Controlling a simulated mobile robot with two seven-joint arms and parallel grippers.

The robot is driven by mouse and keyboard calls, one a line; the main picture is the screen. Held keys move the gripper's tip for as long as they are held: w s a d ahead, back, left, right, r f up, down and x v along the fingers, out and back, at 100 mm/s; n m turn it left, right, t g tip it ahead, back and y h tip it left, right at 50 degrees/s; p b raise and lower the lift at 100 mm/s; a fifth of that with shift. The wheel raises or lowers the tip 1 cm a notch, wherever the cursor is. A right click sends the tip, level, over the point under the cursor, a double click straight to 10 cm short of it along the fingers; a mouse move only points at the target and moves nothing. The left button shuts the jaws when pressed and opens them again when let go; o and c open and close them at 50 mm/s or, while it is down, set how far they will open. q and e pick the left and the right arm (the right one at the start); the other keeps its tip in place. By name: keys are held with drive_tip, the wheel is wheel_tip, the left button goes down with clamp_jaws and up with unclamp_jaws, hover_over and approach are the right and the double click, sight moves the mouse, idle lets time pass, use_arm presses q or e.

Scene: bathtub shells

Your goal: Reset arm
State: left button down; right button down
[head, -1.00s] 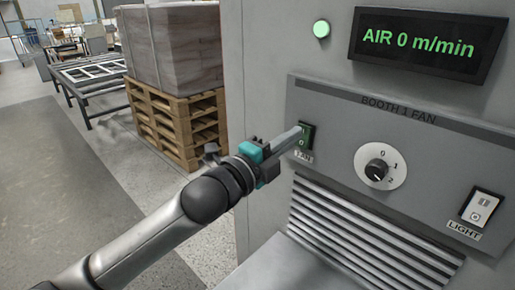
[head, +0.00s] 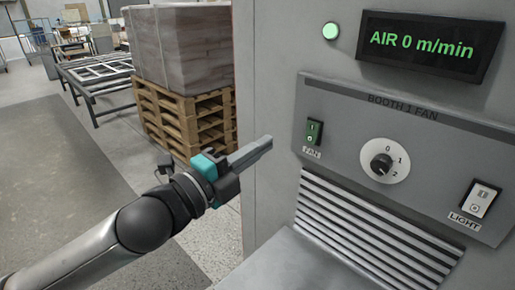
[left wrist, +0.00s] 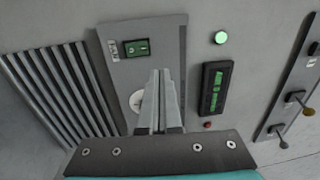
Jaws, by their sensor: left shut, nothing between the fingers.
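My left arm comes in from the lower left in the head view. Its gripper (head: 268,142) is shut and empty, held in front of the booth panel and left of and below the green FAN switch (head: 314,132), apart from it. In the left wrist view the closed fingers (left wrist: 160,75) point at the panel, in front of the dial, with the FAN switch (left wrist: 137,48) above left of them. The dial (head: 384,162) has marks 0, 1 and 2. My right gripper is not in view.
The grey panel (head: 350,102) also carries a white LIGHT switch (head: 481,198). A display (head: 430,46) reads AIR 0 m/min beside a lit green lamp (head: 331,31). Vent slats lie below. Pallets (head: 185,118) with a wrapped load stand behind. Floor at left is clear.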

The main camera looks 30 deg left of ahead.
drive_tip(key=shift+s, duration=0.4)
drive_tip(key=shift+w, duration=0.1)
